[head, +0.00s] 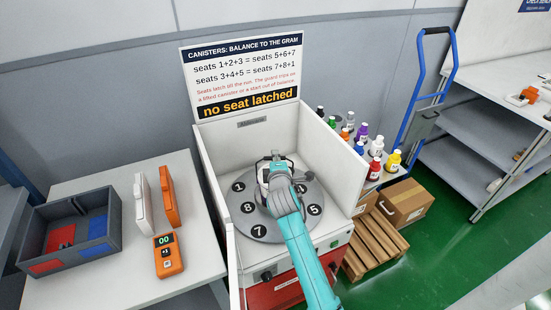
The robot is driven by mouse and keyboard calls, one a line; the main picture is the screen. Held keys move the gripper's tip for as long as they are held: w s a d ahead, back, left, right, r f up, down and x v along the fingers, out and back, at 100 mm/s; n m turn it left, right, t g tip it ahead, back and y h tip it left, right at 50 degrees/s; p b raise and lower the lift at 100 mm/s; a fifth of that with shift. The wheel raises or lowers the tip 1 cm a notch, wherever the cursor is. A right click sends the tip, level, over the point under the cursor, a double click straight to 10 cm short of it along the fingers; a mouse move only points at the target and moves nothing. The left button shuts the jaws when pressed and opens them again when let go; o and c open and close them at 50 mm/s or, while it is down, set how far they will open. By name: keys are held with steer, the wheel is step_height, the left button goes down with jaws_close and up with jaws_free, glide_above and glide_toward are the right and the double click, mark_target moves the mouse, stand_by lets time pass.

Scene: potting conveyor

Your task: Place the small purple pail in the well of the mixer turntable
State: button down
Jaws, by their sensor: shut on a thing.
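The turntable (258,228) is a grey disc inside a white-walled machine, with numbered seats around it; 1, 5, 7 and 8 are readable. My gripper (268,168) is over the back part of the disc. It is shut on a whitish thing (262,174), mostly hidden by the gripper and arm, so I cannot tell what it is or whether it touches the disc. I see no purple pail. The disc's middle is partly hidden by my arm.
White walls (328,165) enclose the turntable at back and sides. A left table holds a divided grey bin (112,207), upright panels and an orange meter (168,256) reading 00. At right are several bottles, a carton (405,203), a pallet (372,246) and a blue hand truck (414,100).

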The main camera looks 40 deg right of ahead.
steer(key=c, duration=1.2)
jaws_free()
steer(key=shift+f, duration=0.1)
steer(key=v, duration=1.2)
